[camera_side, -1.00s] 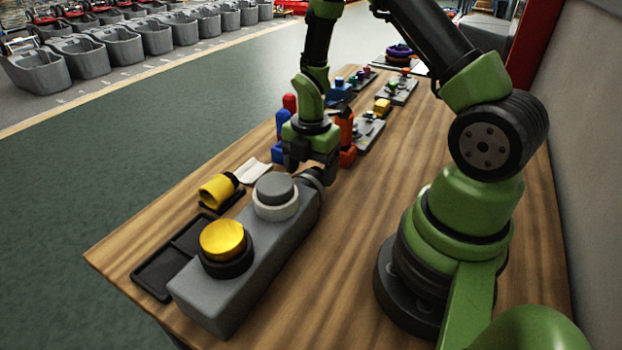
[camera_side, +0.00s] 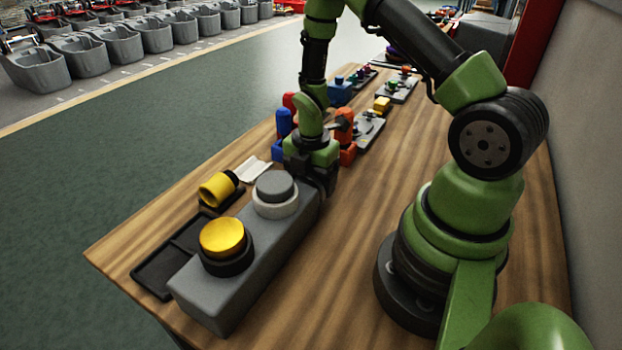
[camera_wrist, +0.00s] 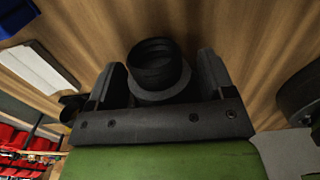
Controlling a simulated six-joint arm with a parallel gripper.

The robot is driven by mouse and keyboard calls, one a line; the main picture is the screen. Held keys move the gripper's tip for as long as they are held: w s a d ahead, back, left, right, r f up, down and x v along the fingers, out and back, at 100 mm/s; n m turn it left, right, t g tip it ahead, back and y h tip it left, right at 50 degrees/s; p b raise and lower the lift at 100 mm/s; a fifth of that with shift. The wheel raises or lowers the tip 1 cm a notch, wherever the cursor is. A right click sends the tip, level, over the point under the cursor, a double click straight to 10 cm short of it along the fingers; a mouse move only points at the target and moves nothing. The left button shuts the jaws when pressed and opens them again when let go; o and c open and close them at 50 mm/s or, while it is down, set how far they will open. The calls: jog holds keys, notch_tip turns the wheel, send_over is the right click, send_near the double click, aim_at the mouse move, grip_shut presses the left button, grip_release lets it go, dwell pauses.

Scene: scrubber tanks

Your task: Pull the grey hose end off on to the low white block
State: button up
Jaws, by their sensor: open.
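The grey tank (camera_side: 262,248) lies along the table. A dark ribbed hose end with a grey collar (camera_wrist: 157,65) shows in the wrist view, between the fingers. In the side view my gripper hides it at the tank's far end. My gripper (camera_side: 311,184) is open, its jaws down around that end; in the wrist view its fingers (camera_wrist: 162,72) stand on both sides of the hose end. Some gap shows on the right; whether the left finger touches I cannot tell. The low white block (camera_side: 254,169) lies left of the tank's far end, bare in the wrist view (camera_wrist: 38,68).
On the tank are a yellow cap (camera_side: 222,237) and a grey cap (camera_side: 275,186) on a white ring. A yellow cup (camera_side: 216,189) lies on its side by a black tray (camera_side: 168,268). Blue, red and orange pieces stand behind my gripper.

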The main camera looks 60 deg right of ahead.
jog(key=c, duration=1)
jog(key=shift+d, duration=0.15)
jog(key=shift+d, duration=1.25)
jog(key=shift+d, duration=0.15)
jog(key=shift+d, duration=0.25)
notch_tip(320, 180, up, 6)
